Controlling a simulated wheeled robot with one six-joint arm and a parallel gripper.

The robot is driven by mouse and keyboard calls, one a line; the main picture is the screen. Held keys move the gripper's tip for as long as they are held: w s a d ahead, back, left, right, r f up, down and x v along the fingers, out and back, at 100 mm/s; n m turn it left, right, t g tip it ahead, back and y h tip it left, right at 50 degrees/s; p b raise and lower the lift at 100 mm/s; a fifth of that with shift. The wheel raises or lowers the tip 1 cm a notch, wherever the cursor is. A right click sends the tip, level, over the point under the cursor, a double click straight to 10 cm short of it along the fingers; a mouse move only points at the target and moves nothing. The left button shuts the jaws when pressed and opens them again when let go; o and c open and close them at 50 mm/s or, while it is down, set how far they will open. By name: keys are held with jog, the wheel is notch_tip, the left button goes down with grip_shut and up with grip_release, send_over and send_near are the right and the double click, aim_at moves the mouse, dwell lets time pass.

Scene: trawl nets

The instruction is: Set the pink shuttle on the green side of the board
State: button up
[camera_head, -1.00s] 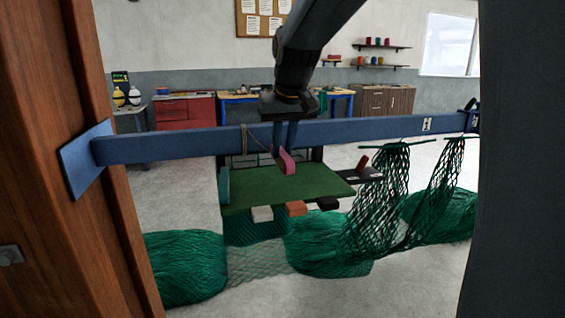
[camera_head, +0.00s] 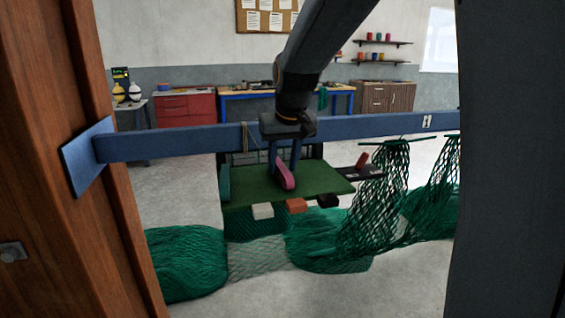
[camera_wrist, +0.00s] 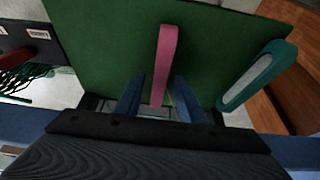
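The pink shuttle (camera_head: 285,176) is at the green side of the board (camera_head: 325,182) and appears to rest on it; contact underneath is hard to see. In the wrist view the pink shuttle (camera_wrist: 166,55) stands out against the green surface (camera_wrist: 105,50), between my two blue fingers. My gripper (camera_head: 285,165) is open around the shuttle, and a gap shows between the fingers and its sides. The board's dark side (camera_head: 365,174) is at the right and carries a red shuttle (camera_head: 362,160).
A teal shuttle (camera_head: 224,182) is at the board's left edge. White (camera_head: 262,211), orange (camera_head: 296,206) and black (camera_head: 328,201) blocks stick out at its front. A blue beam (camera_head: 200,142) crosses behind my fingers. Green nets (camera_head: 375,215) hang at the right and lie below.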

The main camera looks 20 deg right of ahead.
jog(key=shift+s+r, duration=0.1)
jog(key=shift+r, duration=0.45)
jog(key=b+v, duration=0.2)
jog(key=v, duration=0.9)
jog(key=shift+s, duration=0.15)
